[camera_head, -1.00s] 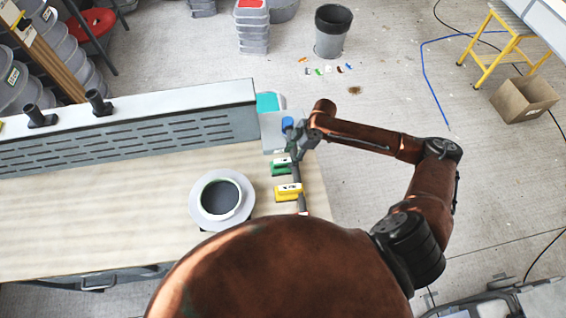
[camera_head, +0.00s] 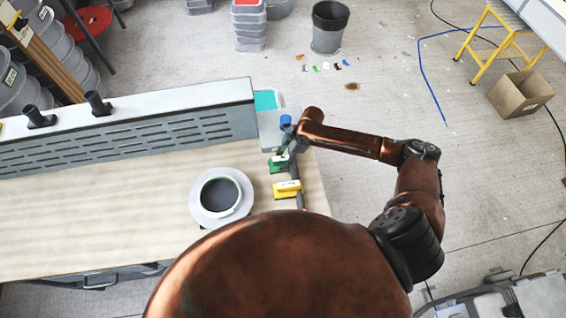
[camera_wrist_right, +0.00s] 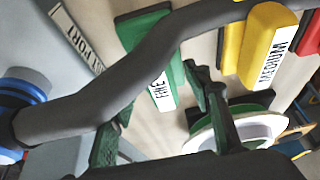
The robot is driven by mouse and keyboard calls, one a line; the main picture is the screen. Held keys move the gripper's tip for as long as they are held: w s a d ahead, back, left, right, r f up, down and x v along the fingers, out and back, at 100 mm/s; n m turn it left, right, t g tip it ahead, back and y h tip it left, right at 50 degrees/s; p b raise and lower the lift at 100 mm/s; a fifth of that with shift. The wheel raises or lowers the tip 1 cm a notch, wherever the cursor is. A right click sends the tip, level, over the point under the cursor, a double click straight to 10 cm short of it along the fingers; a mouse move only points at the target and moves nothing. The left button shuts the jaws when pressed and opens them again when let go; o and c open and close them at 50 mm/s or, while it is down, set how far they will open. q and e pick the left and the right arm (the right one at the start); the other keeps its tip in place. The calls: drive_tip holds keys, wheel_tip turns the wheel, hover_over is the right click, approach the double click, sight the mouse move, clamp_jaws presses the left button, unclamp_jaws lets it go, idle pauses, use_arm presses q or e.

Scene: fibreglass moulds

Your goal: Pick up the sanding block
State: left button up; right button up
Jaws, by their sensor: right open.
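A green sanding block (camera_head: 275,167) with a white label lies near the right edge of the wooden table. In the right wrist view the green block (camera_wrist_right: 150,40) reads "FINE" on its label. A yellow block (camera_head: 286,190) lies just nearer to me; its label also shows in the wrist view (camera_wrist_right: 258,40), with part of a red block (camera_wrist_right: 309,35) beyond it. My right gripper (camera_head: 285,152) is open and low over the far end of the green block. In the wrist view its fingers (camera_wrist_right: 155,115) stand around that block's labelled end, apparently not gripping it. My left gripper is out of view.
A dark hose (camera_wrist_right: 130,70) with a blue end passes close by the blocks and my gripper. A slotted metal panel (camera_head: 130,135) runs along the back. The table's middle is clear.

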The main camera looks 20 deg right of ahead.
drive_tip(key=shift+f, duration=0.2)
drive_tip(key=shift+c, duration=0.4)
clamp_jaws()
